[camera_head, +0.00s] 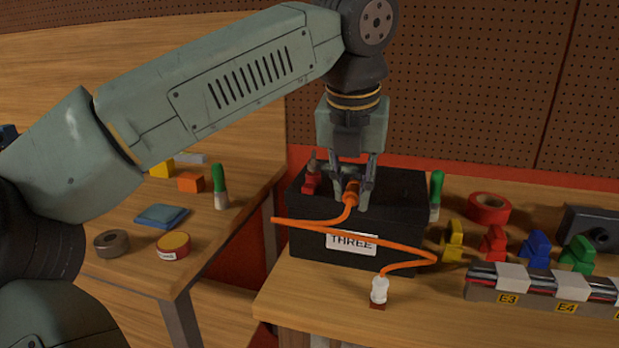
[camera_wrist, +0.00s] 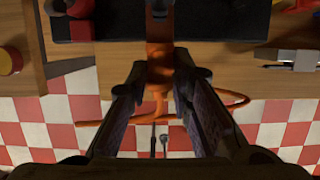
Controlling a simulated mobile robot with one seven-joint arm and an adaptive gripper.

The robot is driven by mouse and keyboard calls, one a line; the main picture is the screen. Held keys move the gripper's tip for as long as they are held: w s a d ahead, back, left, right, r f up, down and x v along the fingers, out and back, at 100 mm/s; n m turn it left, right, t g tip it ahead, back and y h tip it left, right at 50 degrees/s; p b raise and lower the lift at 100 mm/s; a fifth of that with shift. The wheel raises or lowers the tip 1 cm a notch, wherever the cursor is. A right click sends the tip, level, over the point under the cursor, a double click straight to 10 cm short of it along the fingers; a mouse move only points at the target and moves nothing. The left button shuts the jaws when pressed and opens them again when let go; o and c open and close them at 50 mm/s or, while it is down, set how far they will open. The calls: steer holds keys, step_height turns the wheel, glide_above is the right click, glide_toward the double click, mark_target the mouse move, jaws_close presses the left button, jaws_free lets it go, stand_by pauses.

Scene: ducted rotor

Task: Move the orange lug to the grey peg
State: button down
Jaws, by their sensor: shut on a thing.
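The orange lug (camera_head: 350,191) is the end of an orange cable (camera_head: 341,223). My gripper (camera_head: 353,193) points down and is shut on the lug over the black box (camera_head: 401,228) labelled THREE. In the wrist view, orange shows between the two fingers (camera_wrist: 158,90), in front of the box's edge. A small grey upright part, seemingly the grey peg (camera_wrist: 158,9), shows on the box just beyond the lug. I cannot tell whether lug and peg touch. In the head view my fingers hide that spot. A red terminal (camera_head: 311,181) stands on the box's left side.
The cable loops over the box front to a white connector (camera_head: 379,290) on the bench. Right of the box are a green-and-white marker (camera_head: 436,195), red tape (camera_head: 488,208), coloured clips (camera_head: 493,244) and a terminal rail (camera_head: 540,291). A gap separates the left table (camera_head: 130,278).

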mark_target(351, 191)
steer(key=shift+w+d+p, duration=0.25)
steer(key=shift+w+p, duration=0.1)
steer(key=shift+w, duration=0.4)
steer(key=c, duration=1.3)
jaws_free()
steer(key=shift+c, duration=0.2)
steer(key=shift+v, duration=3.75)
